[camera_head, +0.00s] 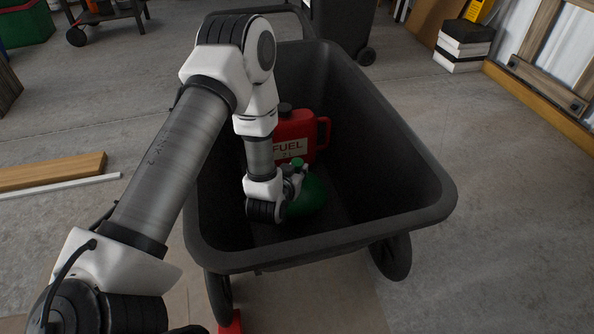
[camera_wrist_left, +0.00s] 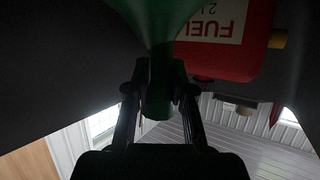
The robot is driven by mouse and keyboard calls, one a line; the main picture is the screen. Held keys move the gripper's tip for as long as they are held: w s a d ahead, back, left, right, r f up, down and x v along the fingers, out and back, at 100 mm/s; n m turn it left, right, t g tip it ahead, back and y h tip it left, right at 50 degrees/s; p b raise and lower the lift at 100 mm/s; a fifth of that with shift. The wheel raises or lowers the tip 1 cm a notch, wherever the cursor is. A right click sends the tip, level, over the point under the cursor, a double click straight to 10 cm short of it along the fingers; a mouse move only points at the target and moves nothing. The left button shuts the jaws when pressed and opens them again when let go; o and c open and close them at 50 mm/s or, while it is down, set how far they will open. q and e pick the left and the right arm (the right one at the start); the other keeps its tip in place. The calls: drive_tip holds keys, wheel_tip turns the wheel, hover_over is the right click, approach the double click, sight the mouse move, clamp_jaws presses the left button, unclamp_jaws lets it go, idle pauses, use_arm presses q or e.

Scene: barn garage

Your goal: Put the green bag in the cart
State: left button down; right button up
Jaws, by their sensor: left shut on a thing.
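The green bag (camera_head: 309,196) is inside the black cart (camera_head: 408,187), low in its tub and partly hidden by my left gripper. My left gripper (camera_head: 296,172) reaches down into the tub and is shut on the bag's narrow top. In the left wrist view the gripper (camera_wrist_left: 160,95) has a finger on each side of the green bag's neck (camera_wrist_left: 158,100). Whether the bag rests on the tub floor is hard to tell. My right gripper is not in view.
A red fuel can (camera_head: 296,130) stands in the cart right behind the bag. A wooden plank (camera_head: 55,172) lies on the floor at left. A dark bin (camera_head: 342,22) stands behind the cart, and stacked black and white blocks (camera_head: 463,45) stand at back right. Floor right of the cart is clear.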

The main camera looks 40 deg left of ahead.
use_arm(q)
drive_tip(key=shift+f, duration=0.2)
drive_tip(key=c, duration=1)
unclamp_jaws()
drive_tip(key=shift+r, duration=0.25)
drive_tip(key=p+v, duration=0.3)
drive_tip(key=v, duration=0.4)
drive_tip(key=shift+s, duration=0.25)
drive_tip(key=shift+r, duration=0.1)
